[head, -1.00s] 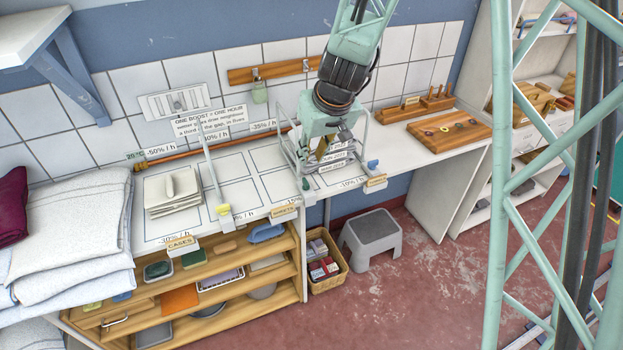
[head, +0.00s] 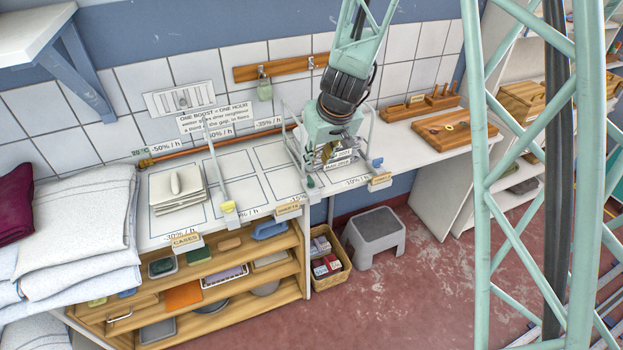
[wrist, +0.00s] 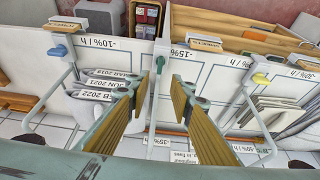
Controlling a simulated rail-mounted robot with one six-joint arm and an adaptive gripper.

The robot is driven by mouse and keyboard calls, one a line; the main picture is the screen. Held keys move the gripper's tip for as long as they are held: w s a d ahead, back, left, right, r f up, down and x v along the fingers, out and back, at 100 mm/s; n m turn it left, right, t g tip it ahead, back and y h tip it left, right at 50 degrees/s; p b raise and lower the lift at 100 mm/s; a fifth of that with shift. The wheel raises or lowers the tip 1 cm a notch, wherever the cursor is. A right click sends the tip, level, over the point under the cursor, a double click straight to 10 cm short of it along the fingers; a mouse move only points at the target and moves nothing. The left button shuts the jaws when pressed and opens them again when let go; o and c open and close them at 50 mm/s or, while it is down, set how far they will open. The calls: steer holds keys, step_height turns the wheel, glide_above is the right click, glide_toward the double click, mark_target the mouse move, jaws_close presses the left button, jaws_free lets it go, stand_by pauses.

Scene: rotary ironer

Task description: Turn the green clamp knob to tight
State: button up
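The green clamp knob (head: 310,181) sits at the counter's front edge, at the near end of a thin rail. In the wrist view the dark green knob (wrist: 160,63) is ahead of my gripper (wrist: 159,84), in the gap between the two fingers as seen there. My gripper is open and empty, and it does not appear to touch the knob. In the head view my gripper (head: 328,153) hangs over the counter, above and right of the knob. Whether the clamp is loose or tight cannot be told.
A blue knob (head: 377,163) and a yellow knob (head: 228,206) stand on neighbouring rails. Dated packs (wrist: 103,87) stand beside my left finger. Folded linens (head: 178,189) lie left on the counter (head: 155,228). A grey stool (head: 375,232) and basket (head: 330,262) stand below.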

mark_target(311, 179)
steer(key=shift+b+x, duration=3.05)
steer(key=shift+x, duration=3.65)
jaws_close()
